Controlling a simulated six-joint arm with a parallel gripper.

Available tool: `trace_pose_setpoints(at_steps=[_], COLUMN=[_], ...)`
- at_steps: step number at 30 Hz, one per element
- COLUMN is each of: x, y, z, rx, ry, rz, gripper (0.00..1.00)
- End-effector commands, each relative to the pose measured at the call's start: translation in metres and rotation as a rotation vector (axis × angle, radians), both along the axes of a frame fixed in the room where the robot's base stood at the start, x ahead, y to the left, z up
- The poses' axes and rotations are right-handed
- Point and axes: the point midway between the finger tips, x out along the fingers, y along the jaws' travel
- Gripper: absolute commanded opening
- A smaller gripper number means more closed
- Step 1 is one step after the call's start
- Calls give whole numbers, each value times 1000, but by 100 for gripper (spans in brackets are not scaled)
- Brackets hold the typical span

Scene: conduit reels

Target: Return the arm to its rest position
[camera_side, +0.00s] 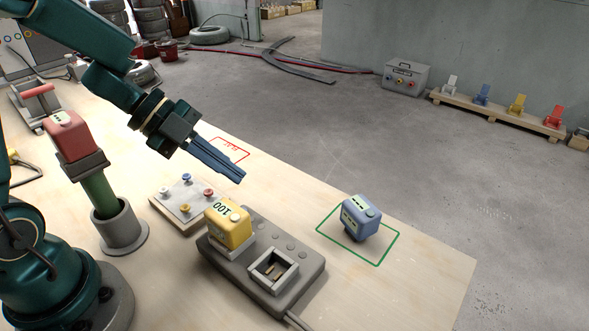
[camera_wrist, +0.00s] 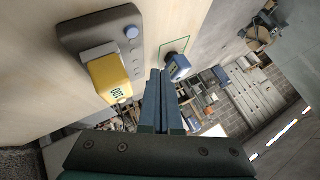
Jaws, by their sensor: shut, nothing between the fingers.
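My gripper (camera_side: 239,177) is shut and empty, held in the air above the table. It points down and to the right in the side view, above and behind the yellow block. Its closed fingers also show in the wrist view (camera_wrist: 160,78). A yellow block (camera_side: 228,224) marked 100 sits in one seat of a grey dock (camera_side: 301,283); the dock's other seat is empty. A blue block (camera_side: 360,217) stands inside a green outline on the table, apart from my gripper. The yellow block (camera_wrist: 108,78) and blue block (camera_wrist: 177,66) also show in the wrist view.
A red block (camera_side: 71,136) sits on a green post near my arm. A pale board (camera_side: 181,205) with coloured knobs lies behind the dock. A red outline (camera_side: 229,149) on the table is empty. The table's right front corner is clear.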

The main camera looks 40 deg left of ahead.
Motion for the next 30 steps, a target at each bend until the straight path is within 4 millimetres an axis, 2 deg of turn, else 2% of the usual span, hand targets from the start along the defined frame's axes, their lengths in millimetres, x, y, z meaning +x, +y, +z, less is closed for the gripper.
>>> trace_pose_setpoints(at_steps=[11,14,16,20,21,24,27,30], x=[0,1,7,36,42,49,43,27], y=[-3,-10,-21,-29,-25,-10,11,31], z=[2,17,37,94,111,144,162,164], rx=[3,15,0,-56,-77,-139,-207,-276], ry=[-10,-63,-137,-356,-410,-497,-515,-460], rz=[-10,-34,-11,215,305,535,771,999], gripper=[0,0,0,0,0,0,0,0])
